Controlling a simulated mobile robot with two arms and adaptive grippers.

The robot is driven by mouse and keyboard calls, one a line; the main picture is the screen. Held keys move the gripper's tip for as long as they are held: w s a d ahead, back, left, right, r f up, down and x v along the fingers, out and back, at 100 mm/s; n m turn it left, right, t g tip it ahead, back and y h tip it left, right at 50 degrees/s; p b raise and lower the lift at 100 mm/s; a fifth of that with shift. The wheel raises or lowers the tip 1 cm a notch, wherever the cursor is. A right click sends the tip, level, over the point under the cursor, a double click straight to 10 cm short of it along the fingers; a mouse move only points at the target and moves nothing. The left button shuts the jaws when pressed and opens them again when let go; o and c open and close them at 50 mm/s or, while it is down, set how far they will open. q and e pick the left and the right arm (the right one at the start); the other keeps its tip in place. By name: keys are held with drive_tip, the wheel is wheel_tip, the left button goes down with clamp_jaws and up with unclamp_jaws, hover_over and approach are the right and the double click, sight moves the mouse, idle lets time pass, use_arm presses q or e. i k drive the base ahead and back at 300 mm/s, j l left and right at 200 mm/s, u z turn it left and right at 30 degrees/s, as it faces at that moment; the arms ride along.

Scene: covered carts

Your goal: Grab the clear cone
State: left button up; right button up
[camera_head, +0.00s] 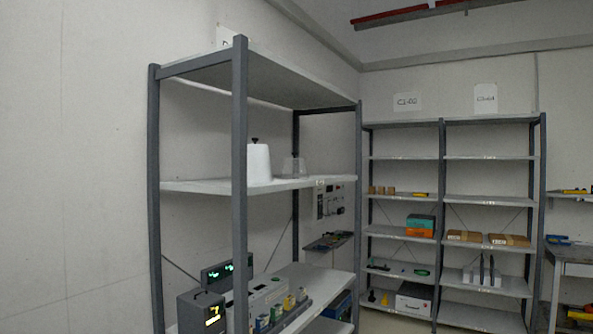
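A clear, see-through cone-shaped cover (294,168) stands upright on the middle shelf of the near grey rack, towards its right side. Neither of my grippers is in view.
The near rack's shelf (200,187) lies between grey posts (240,200). Devices with green displays (222,274) and several small bottles (288,302) are on the shelf below. Another rack (441,210) with boxes stands behind at the right, and a workbench (575,258) at the far right.

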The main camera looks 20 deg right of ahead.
sight(294, 168)
drive_tip(key=i+l, duration=0.25)
drive_tip(key=l, duration=0.2)
drive_tip(key=i+l+z, duration=0.1)
drive_tip(key=i+l, duration=0.2)
drive_tip(key=l, duration=0.15)
drive_tip(key=i+l, duration=0.25)
drive_tip(key=l, duration=0.2)
drive_tip(key=i+l+z, duration=0.1)
drive_tip(key=i+l, duration=0.2)
drive_tip(key=l, duration=0.15)
